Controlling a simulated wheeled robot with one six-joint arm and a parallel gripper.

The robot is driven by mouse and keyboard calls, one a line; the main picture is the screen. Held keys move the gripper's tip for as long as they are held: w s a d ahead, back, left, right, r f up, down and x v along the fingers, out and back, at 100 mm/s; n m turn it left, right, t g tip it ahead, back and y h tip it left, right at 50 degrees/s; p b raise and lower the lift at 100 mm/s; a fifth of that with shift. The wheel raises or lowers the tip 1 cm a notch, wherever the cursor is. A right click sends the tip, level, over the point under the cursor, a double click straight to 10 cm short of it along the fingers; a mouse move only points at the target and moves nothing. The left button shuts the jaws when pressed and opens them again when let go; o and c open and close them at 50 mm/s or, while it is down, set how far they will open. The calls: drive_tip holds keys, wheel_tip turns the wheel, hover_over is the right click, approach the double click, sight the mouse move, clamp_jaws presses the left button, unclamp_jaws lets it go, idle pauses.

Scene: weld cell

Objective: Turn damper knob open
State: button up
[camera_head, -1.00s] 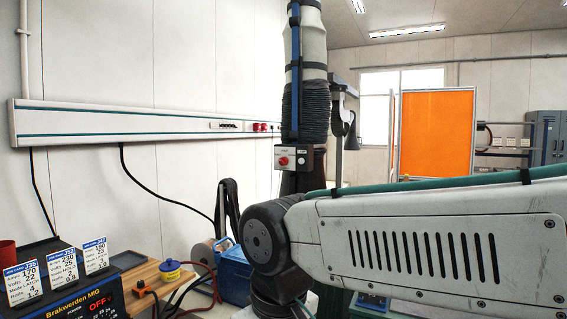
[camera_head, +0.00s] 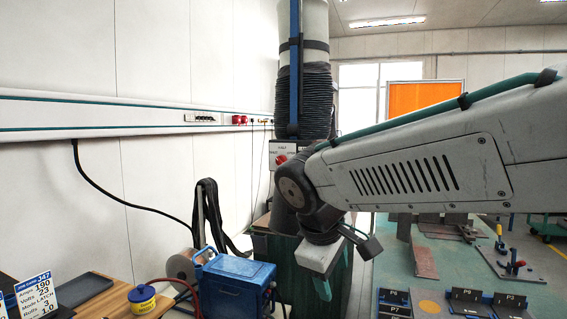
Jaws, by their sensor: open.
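The damper knob (camera_head: 281,159) is a small red knob on a pale control plate (camera_head: 283,147), low on the fume extraction duct at picture centre. Small lettering above the knob seems to read HALF; which way the knob points is too small to tell. My arm's wrist covers the plate's right and lower edge. My gripper (camera_head: 328,262) hangs below the wrist, lower in the picture than the knob and a little right of it. It is open, with nothing seen between its jaws; its fingertips are hard to make out.
A blue machine (camera_head: 238,277) stands below the duct, left of my gripper. A wooden bench (camera_head: 150,300) holds a yellow tin (camera_head: 143,298). A green table (camera_head: 400,271) with metal plates lies right. An orange screen (camera_head: 420,97) stands behind. Black hoses hang on the left.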

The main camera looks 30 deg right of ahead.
drive_tip(key=w+d+r+n+t+h, duration=0.1)
drive_tip(key=w+d+r+n+h, duration=0.15)
drive_tip(key=w, duration=0.35)
drive_tip(key=w+d+r+n+h, duration=0.1)
drive_tip(key=w+d+r+n, duration=0.1)
drive_tip(key=w+d+r, duration=0.3)
drive_tip(key=n+t+h, duration=0.6)
drive_tip(key=n+t, duration=0.2)
drive_tip(key=n, duration=0.9)
approach(279, 161)
drive_tip(key=x, duration=0.9)
drive_tip(key=shift+w+d, duration=0.2)
drive_tip(key=shift+d, duration=0.05)
drive_tip(key=c, duration=1)
